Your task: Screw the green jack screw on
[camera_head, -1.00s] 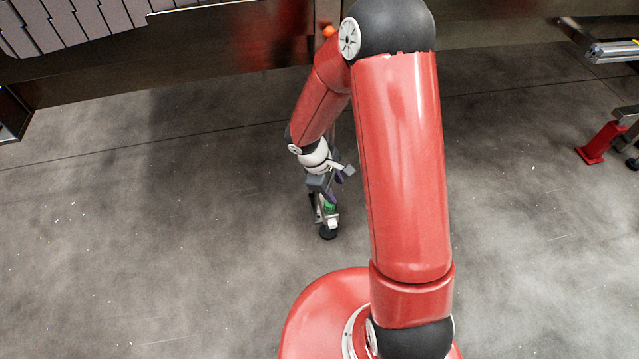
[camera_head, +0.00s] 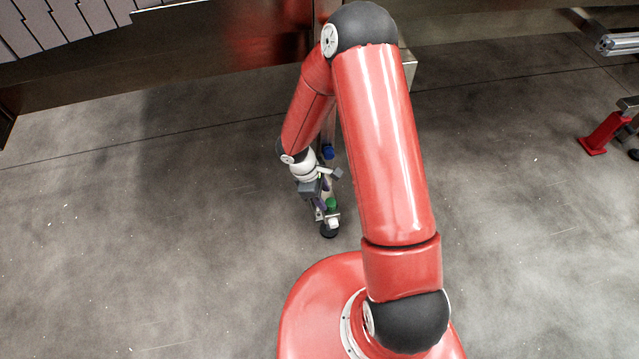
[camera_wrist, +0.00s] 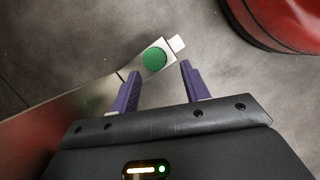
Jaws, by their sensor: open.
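The green jack screw (camera_wrist: 154,58) shows in the wrist view as a round green top on the end of a metal beam (camera_wrist: 90,102). In the head view the green jack screw (camera_head: 331,204) is small, low on the frame's leg just above a dark round foot (camera_head: 329,230). My gripper (camera_wrist: 159,75) is open, its two purple fingers apart with nothing between them. In the wrist view the green top lies between and just beyond the fingertips. In the head view my gripper (camera_head: 321,208) is beside the green screw; I cannot tell whether it touches.
The conveyor frame's long metal side (camera_head: 190,60) runs across the back. A red foot (camera_head: 602,134) of other equipment stands at the far right. A pale block (camera_wrist: 177,43) sticks out beyond the beam's end.

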